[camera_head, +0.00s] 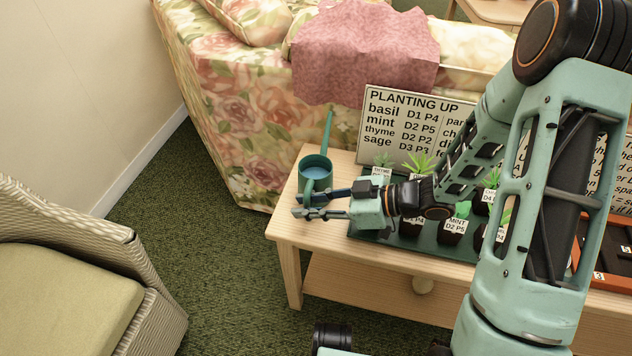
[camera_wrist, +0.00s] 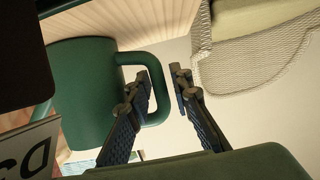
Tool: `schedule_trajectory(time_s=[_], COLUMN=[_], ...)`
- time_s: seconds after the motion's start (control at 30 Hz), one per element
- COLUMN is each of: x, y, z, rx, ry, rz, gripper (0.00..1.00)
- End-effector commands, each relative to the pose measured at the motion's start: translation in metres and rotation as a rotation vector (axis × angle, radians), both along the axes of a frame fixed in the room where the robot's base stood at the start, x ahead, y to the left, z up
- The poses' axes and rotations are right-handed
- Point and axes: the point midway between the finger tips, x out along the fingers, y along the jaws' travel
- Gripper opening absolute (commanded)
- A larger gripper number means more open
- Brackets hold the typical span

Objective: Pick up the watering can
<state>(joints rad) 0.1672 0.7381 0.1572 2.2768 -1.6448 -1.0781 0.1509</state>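The green watering can (camera_head: 318,161) stands upright on the left end of the wooden table, with its long thin spout pointing away from me and something blue inside. In the wrist view its green body (camera_wrist: 82,95) fills the left, with the loop handle (camera_wrist: 160,105) to its right. My gripper (camera_head: 297,205) is at the can's near side, and its fingers also show in the wrist view (camera_wrist: 163,77). The fingers are apart, one over the handle's opening and one beyond its outer bar. I cannot tell whether either touches the handle.
A green tray (camera_head: 400,241) of small labelled potted plants is right of the can, under my arm. A "PLANTING UP" sign (camera_head: 400,122) stands behind. A floral sofa (camera_head: 222,110) is behind the table, and a wicker armchair (camera_head: 75,265) is at lower left. Carpet (camera_head: 165,190) is clear between them.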

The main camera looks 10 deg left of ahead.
Motion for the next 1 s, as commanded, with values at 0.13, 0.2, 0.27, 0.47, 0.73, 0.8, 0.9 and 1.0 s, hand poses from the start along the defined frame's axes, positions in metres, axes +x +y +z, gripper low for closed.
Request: schedule_trajectory(time_s=[0.13, 0.2, 0.27, 0.47, 0.73, 0.8, 0.9, 1.0], x=[0.0002, 0.0002, 0.0001, 0.0002, 0.0001, 0.0005, 0.0005, 0.0005], y=[0.0012, 0.0011, 0.0010, 0.0008, 0.0007, 0.0011, 0.0011, 0.0010], z=[-0.0001, 0.0000, 0.0000, 0.0000, -0.0001, 0.0009, 0.0008, 0.0020], rx=[-0.001, -0.001, -0.001, -0.001, -0.001, 0.001, 0.001, 0.001], ry=[0.000, 0.000, 0.000, 0.000, 0.001, -0.002, -0.002, -0.001], rz=[-0.001, -0.001, -0.001, -0.001, 0.000, 0.001, 0.000, -0.001], gripper=[0.20, 0.20, 0.15, 0.00, 0.00, 0.00, 0.00, 0.00])
